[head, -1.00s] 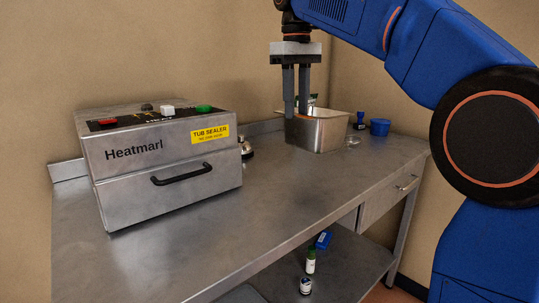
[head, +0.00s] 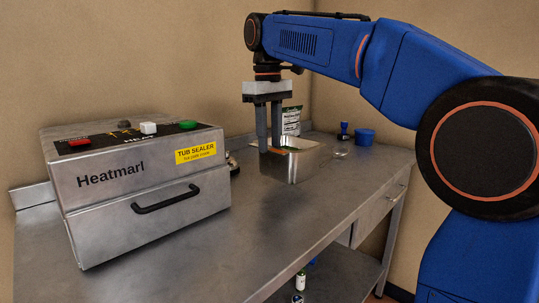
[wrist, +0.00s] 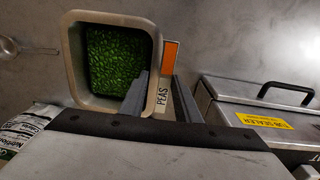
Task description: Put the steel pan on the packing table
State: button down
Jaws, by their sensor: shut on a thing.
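The steel pan (head: 302,164) is a deep rectangular metal pan at the steel table (head: 225,235), right of the tub sealer. In the wrist view the pan (wrist: 110,17) holds green peas (wrist: 113,60) and has a tag reading PEAS (wrist: 160,101) with an orange block on one wall. My gripper (head: 270,148) points down and is shut on that wall, one finger inside and one outside. The pan looks about level. I cannot tell for certain whether its base touches the table or hangs just above it.
The Heatmarl tub sealer (head: 140,190) fills the table's left side. A printed bag (head: 291,121) stands behind the pan. A blue tub (head: 365,136) and a blue stamp-like item (head: 344,130) sit further right. The table's front middle is clear. Small bottles (head: 300,281) stand on the lower shelf.

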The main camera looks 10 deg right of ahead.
aim_at(270, 148)
jog(key=shift+f, duration=2)
jog(key=c, duration=1.3)
grip_release()
jog(key=shift+f, duration=0.1)
jog(key=shift+c, duration=0.2)
notch_tip(270, 148, up, 12)
jog(key=shift+s+a, duration=0.15)
jog(key=shift+s, duration=0.1)
